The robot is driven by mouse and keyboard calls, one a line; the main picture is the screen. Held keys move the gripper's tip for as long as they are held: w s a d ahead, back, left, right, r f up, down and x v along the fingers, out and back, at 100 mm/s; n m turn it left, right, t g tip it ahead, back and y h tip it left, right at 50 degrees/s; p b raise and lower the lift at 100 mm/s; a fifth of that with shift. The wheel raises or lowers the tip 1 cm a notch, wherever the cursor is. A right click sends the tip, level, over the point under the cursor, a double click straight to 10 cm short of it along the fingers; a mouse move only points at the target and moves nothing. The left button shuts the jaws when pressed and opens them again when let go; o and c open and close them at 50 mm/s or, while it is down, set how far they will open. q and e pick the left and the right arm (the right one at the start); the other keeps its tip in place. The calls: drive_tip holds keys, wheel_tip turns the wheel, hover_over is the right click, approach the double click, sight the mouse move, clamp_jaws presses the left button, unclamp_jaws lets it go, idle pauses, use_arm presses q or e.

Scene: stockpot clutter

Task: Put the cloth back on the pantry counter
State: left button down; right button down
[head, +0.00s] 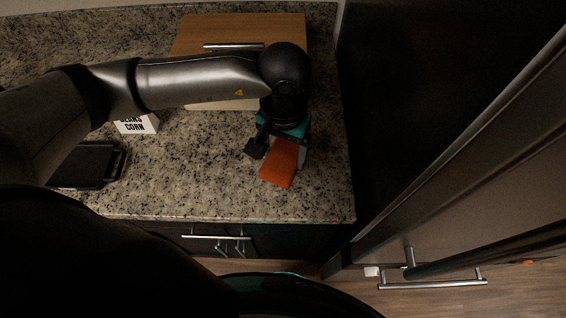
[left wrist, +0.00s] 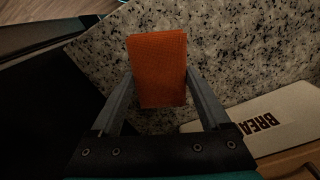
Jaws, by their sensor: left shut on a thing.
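The cloth is a folded orange piece (head: 279,163) over the right part of the speckled granite counter (head: 215,175). My left gripper (head: 284,146) points down and is shut on the cloth. In the left wrist view the cloth (left wrist: 158,60) sits between the two grey fingers, with granite (left wrist: 225,50) behind it. I cannot tell whether the cloth touches the counter or is just above it. My right gripper is not in view.
A wooden box (head: 240,28) with a metal handle stands at the back. A white box marked CORN (head: 136,125) and a black tray (head: 85,165) are at the left. The counter ends at the right beside a tall dark cabinet. Granite left of the cloth is clear.

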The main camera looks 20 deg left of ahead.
sight(283, 156)
use_arm(q)
drive_tip(key=shift+f, duration=3.15)
unclamp_jaws()
drive_tip(key=shift+r, duration=0.25)
wheel_tip(283, 156, up, 12)
drive_tip(key=shift+f, duration=0.2)
